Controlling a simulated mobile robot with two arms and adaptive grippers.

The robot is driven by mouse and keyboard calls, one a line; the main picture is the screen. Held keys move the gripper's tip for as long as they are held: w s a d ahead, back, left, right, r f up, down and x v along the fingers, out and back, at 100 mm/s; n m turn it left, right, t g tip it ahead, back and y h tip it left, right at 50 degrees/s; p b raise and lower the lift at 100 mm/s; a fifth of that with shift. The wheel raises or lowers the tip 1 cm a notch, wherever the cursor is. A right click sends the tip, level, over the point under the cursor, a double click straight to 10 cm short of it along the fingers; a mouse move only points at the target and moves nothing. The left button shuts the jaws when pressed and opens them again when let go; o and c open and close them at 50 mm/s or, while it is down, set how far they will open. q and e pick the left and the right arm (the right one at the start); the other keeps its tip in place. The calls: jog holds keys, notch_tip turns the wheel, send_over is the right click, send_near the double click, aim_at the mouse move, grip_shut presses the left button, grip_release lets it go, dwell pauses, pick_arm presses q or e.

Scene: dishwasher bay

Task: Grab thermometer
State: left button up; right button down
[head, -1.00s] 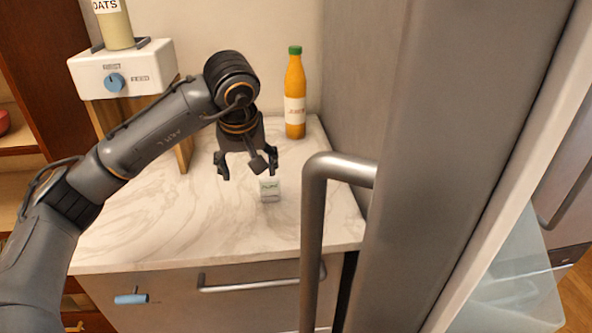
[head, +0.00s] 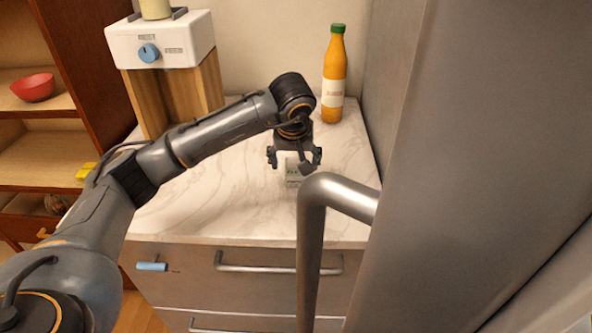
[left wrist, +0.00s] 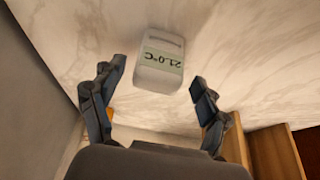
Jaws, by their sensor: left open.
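The thermometer (head: 292,172) is a small white box with a greenish display, on the marble counter, partly hidden by my left gripper in the head view. In the left wrist view the thermometer (left wrist: 159,62) shows a display reading 21.0°C, upside down, just beyond the fingertips and between their lines. My left gripper (head: 294,160) is open and empty, pointing down over the thermometer. Its two fingers (left wrist: 152,88) also show in the left wrist view, spread apart and not touching the thermometer. My right gripper is not in view.
An orange juice bottle (head: 334,80) stands at the back of the counter (head: 200,211). A white appliance with a blue knob (head: 160,42) is at the left. A large metal handle (head: 311,250) and grey door (head: 450,170) block the right. A red bowl (head: 33,88) sits on a shelf.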

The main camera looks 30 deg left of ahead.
aim_at(296, 168)
pick_arm(q)
jog(key=x, duration=0.3)
jog(key=shift+w+f+p, duration=0.3)
jog(key=shift+p, duration=0.05)
jog(key=shift+w+f, duration=0.1)
jog(key=shift+f, duration=0.05)
jog(key=shift+c, duration=1.1)
jog(key=c, duration=1)
jog(key=shift+c, duration=0.3)
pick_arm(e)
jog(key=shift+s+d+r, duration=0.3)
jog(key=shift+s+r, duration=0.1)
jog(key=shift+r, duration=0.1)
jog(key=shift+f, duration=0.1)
